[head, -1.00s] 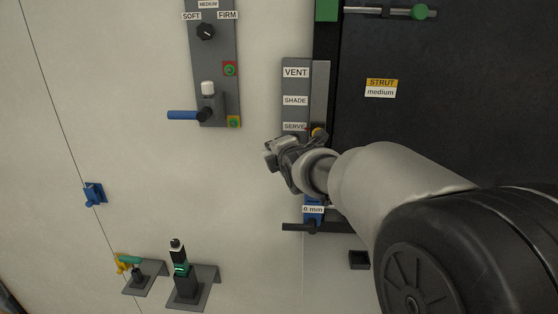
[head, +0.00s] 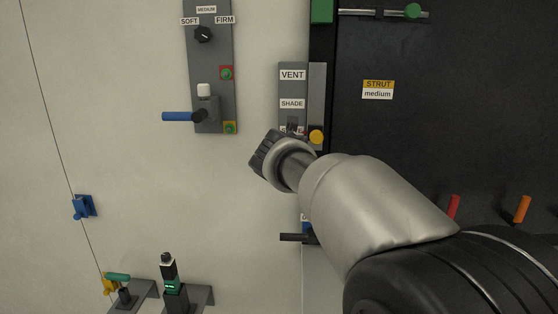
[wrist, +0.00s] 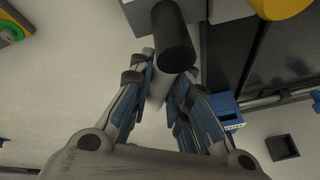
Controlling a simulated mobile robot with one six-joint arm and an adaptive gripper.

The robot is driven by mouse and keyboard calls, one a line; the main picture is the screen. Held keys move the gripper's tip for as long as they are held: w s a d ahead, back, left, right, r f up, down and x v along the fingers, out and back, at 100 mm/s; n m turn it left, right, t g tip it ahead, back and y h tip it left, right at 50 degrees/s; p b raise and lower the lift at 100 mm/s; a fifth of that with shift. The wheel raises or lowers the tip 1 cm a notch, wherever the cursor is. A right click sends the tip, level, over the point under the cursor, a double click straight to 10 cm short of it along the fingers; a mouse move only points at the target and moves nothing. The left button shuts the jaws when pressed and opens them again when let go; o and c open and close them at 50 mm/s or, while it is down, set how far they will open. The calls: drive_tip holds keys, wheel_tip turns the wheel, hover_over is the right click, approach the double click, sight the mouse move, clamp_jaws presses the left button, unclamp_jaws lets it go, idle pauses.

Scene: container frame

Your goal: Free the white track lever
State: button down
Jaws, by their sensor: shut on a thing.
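A pale white-grey bar, which I take for the white track lever (wrist: 158,92), shows in the wrist view between the two fingers of my gripper (wrist: 160,78). The fingers are shut on it. A thick black cylinder (wrist: 173,38) is directly beyond the bar; I cannot tell whether they are joined. In the head view my gripper (head: 281,150) is at the lower end of the grey VENT/SHADE panel (head: 292,84), over its lowest label. There my wrist hides the fingers and the lever.
A yellow round knob (head: 316,136) sits close right of my gripper. A grey panel (head: 213,60) with a blue handle (head: 178,117) is up left. A dark bar (head: 293,237) juts out below my wrist. Bare pale wall (head: 150,200) lies to the left.

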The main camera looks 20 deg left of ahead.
drive_tip(key=n+h, duration=0.1)
drive_tip(key=d+n+h+p, duration=0.1)
drive_tip(key=d+n, duration=0.1)
drive_tip(key=shift+w+f+t+h+p, duration=0.25)
drive_tip(key=shift+f+t+h+p, duration=0.1)
drive_tip(key=shift+t+h+p, duration=0.05)
drive_tip(key=shift+d+n, duration=0.1)
drive_tip(key=shift+n, duration=0.2)
drive_tip(key=c, duration=1.5)
unclamp_jaws()
drive_tip(key=shift+r, duration=0.1)
drive_tip(key=v, duration=1.2)
